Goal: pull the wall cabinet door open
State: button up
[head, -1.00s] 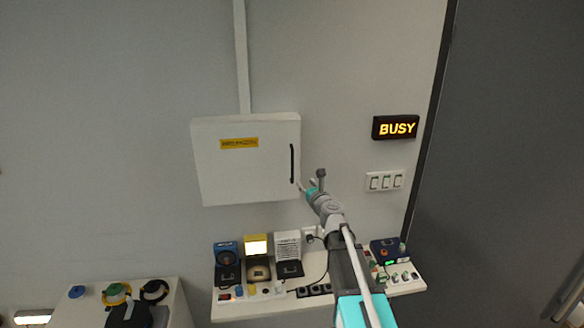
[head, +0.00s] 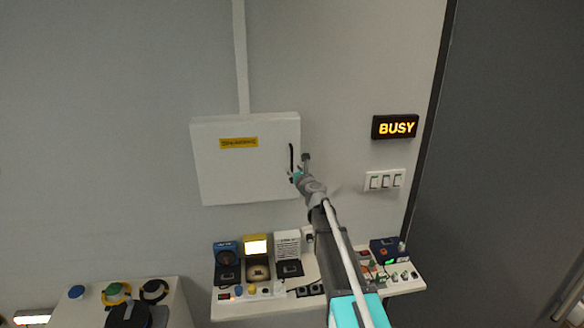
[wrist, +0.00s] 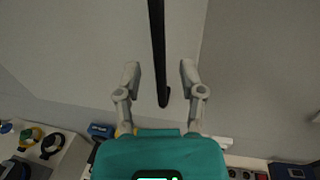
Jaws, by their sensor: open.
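The white wall cabinet (head: 235,175) hangs on the grey wall, with a yellow label on its front. Its door looks shut. A black vertical bar handle (head: 291,158) is near the door's right edge. My gripper (head: 295,174) is at the lower end of the handle in the head view. In the wrist view, the handle (wrist: 157,50) comes down from the top, and its lower end lies between the two open fingers of my gripper (wrist: 160,75). I see no finger touching it. My wrist hides a little of the door's lower right corner.
A lit BUSY sign (head: 395,127) and a switch panel (head: 385,180) are on the wall to the right. A white shelf (head: 255,310) with several small devices is below the cabinet. A dark door (head: 510,160) stands at far right.

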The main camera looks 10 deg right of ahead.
jog(key=shift+w+a, duration=0.15)
jog(key=shift+w, duration=0.55)
jog(key=shift+w+a, duration=0.1)
jog(key=shift+w, duration=0.55)
jog(key=shift+c, duration=0.2)
grip_shut()
